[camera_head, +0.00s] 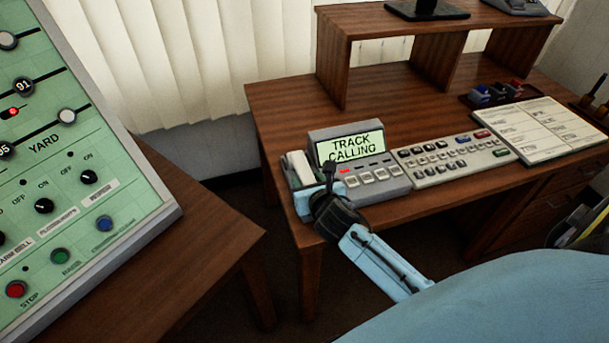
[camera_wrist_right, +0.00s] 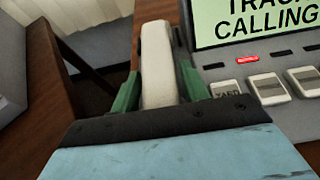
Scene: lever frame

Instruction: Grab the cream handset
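The cream handset (camera_head: 299,166) rests upright at the left end of the grey phone console (camera_head: 357,158), whose screen reads "TRACK CALLING". In the right wrist view the handset (camera_wrist_right: 157,60) runs up between the two green fingers of my right gripper (camera_wrist_right: 158,85). One finger is on each side of it, with only slim gaps, and firm contact does not show. In the head view my right gripper (camera_head: 306,190) is at the handset's near end, and the wrist hides its lower part. My left gripper is not in view.
The console stands on a wooden desk (camera_head: 270,110) beside a grey key panel (camera_head: 452,158) and a paper chart (camera_head: 555,130). A wooden shelf (camera_head: 333,60) rises behind. A green control panel (camera_head: 90,190) stands at left, with a floor gap between.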

